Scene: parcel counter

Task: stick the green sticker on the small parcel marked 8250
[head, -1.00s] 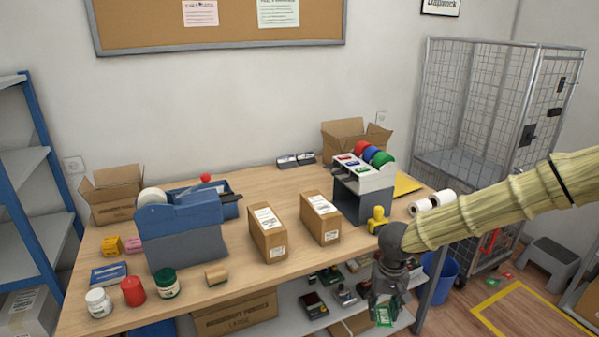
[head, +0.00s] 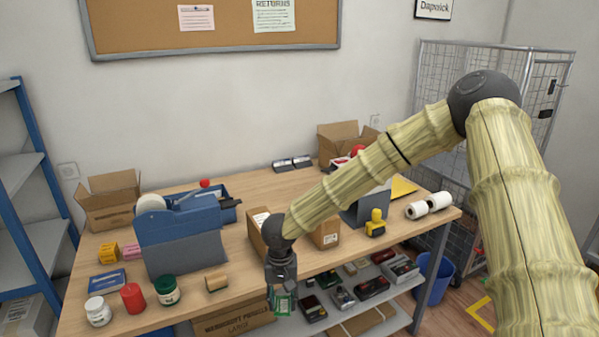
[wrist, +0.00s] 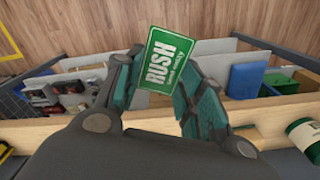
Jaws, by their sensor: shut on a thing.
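My gripper (head: 281,292) is shut on a green sticker (head: 284,304) and holds it in front of the table's front edge. In the wrist view the green sticker (wrist: 166,60) reads "RUSH" and sits between the fingertips (wrist: 150,72). Two brown parcels stand on the table behind my arm. The left parcel (head: 255,236) and the right parcel (head: 327,236) are partly hidden by my arm. Each has a white label, but the numbers are too small to read, so I cannot tell which is 8250.
A lower shelf (head: 335,318) holds boxes and devices.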

